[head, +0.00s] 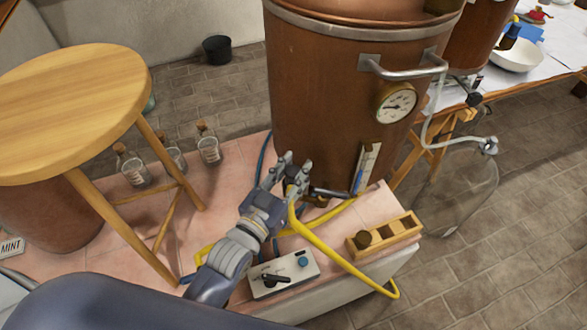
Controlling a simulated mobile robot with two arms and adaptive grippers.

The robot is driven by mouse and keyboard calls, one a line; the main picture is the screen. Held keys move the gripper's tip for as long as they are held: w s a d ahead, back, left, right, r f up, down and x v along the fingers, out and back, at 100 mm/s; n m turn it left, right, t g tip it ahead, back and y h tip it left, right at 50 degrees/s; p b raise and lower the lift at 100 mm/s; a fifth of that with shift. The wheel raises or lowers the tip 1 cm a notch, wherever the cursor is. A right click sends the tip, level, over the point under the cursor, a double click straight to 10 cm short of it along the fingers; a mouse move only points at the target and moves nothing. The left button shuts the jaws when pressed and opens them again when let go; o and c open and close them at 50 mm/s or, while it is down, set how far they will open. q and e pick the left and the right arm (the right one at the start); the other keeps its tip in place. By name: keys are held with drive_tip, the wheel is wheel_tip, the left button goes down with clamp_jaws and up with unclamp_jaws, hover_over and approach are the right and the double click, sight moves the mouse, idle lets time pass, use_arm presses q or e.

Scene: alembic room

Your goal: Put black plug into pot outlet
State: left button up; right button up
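The large copper pot (325,95) stands on the pink tiled ledge. A short brown fitting (318,201), probably the pot outlet, shows low on its front beside a dark rod-like part (332,192). A small dark round-topped piece (363,238), possibly the black plug, sits in the left hole of the wooden rack (411,222). My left gripper (293,168) is in front of the pot's lower wall, left of the outlet. Its fingertips look apart, and I see nothing clearly held between them. My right gripper is not in view.
A yellow hose (335,257) loops beside my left gripper and over the ledge edge. A control box (283,274) with knobs stands in front. A wooden stool (75,105) and several corked bottles (208,146) are at left. A large glass vessel (457,190) stands right.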

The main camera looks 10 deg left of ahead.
use_arm(q)
drive_tip(key=o, duration=0.4)
drive_tip(key=v, duration=1.2)
